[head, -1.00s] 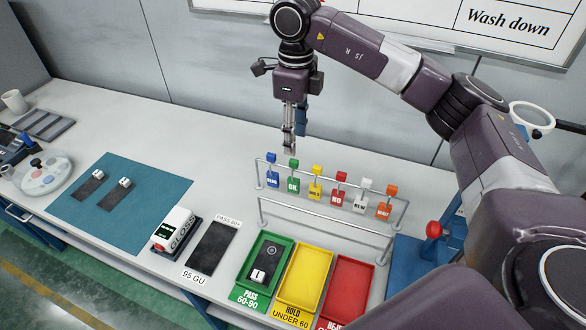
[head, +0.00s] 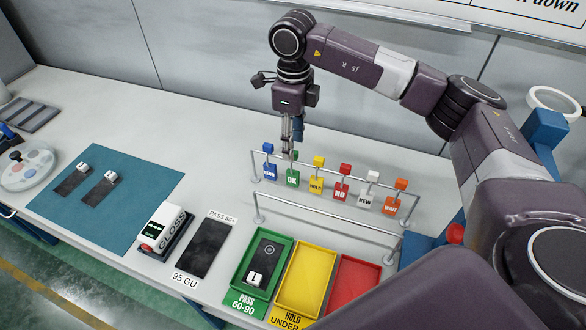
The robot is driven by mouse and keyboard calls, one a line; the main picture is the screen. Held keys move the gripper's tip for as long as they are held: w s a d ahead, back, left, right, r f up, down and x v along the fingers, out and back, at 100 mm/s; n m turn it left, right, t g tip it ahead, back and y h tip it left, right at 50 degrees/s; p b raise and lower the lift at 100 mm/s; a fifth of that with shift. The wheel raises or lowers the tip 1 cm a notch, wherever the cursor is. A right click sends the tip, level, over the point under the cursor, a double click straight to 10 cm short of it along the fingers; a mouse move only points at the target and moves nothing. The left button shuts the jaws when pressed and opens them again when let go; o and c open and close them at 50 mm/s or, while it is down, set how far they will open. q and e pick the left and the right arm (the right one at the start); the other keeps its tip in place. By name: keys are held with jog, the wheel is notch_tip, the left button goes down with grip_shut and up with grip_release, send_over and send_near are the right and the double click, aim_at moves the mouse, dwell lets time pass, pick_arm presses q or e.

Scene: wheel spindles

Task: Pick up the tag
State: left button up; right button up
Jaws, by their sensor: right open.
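A row of coloured tags hangs on a metal rail: a blue tag (head: 269,172), a green OK tag (head: 292,178), a yellow HOLD tag (head: 316,185), a red NO tag (head: 341,192), a white NEW tag (head: 366,199) and an orange WAIT tag (head: 392,205). Each has a small coloured block on top. My right gripper (head: 290,150) is open and points down at the top of the green tag. Its fingertips overlap the green block in the picture; whether they touch it I cannot tell. My left gripper is not in view.
In front of the rail stand a green tray (head: 239,277) holding a dark plate, a yellow tray (head: 306,279) and a red tray (head: 350,285). A white gloss meter (head: 164,230) and a teal mat (head: 130,222) lie to the left. The bench behind the mat is clear.

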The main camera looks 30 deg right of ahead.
notch_tip(320, 180, down, 3)
jog(key=shift+s+a+f+p, duration=0.1)
jog(key=shift+f+p, duration=0.05)
jog(key=shift+p, duration=0.65)
jog(key=shift+f, duration=0.35)
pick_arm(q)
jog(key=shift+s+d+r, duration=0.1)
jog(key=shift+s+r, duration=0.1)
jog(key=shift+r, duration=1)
pick_arm(e)
jog(key=shift+c, duration=0.6)
jog(key=c, duration=0.9)
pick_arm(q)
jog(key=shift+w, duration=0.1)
pick_arm(e)
jog(key=shift+c, duration=0.2)
jog(key=shift+r, duration=0.25)
